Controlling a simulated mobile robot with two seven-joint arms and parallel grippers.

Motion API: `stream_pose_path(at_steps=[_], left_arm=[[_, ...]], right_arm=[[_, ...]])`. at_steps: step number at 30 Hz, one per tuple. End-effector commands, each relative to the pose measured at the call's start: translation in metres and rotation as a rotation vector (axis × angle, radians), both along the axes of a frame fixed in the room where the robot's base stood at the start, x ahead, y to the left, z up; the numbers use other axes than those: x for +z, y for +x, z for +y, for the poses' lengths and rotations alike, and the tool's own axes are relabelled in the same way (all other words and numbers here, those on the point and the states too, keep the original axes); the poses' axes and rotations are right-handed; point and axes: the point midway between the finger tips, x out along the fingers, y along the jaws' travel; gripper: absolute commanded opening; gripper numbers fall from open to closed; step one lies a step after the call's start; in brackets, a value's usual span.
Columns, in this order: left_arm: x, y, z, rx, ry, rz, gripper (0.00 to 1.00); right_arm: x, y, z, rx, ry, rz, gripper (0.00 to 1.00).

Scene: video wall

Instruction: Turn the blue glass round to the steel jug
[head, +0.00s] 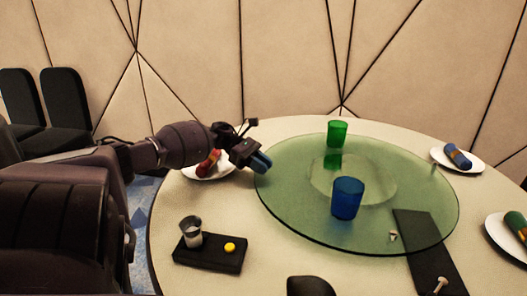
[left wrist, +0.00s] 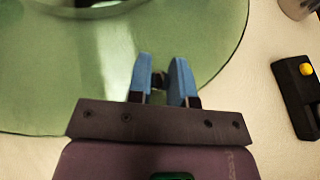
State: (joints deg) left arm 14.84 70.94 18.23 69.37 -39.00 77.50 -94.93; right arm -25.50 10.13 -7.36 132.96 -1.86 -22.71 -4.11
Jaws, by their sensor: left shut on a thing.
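The blue glass (head: 348,199) stands upright on the green glass turntable (head: 300,215), on its front right part. My left gripper (head: 262,163), with blue fingers, is at the turntable's left rim. In the left wrist view its fingers (left wrist: 161,80) are shut on a small dark knob, mostly hidden between them. My right gripper is not in view.
A green glass (head: 337,132) stands at the turntable's back. A yellow button (head: 229,247) is on the black tray. Plates with rolled napkins stand at the left (head: 222,173) and right (head: 473,164). A dark panel (head: 432,262) lies at the front right. Black chairs (head: 64,97) stand far left.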

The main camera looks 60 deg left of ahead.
Motion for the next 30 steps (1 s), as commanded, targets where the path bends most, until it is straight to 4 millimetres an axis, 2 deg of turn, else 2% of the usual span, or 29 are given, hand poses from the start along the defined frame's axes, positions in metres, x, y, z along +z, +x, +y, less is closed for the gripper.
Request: stream_pose_path(at_steps=[11, 12, 16, 25, 30], left_arm=[[0.0, 0.001, 0.0, 0.001, 0.001, -0.001, 0.0], [0.0, 0.001, 0.0, 0.001, 0.001, -0.001, 0.23], [0.0, 0.001, 0.0, 0.0, 0.0, -0.001, 0.43], [0.001, 0.0, 0.001, 0.0, 0.001, 0.001, 0.43], [0.007, -0.007, 0.012, 0.001, 0.002, -0.001, 0.43]], right_arm=[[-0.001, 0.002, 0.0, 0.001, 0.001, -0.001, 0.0], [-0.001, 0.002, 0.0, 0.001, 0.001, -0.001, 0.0], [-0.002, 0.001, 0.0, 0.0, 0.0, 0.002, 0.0], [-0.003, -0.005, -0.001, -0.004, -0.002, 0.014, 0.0], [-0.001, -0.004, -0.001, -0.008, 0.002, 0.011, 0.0]])
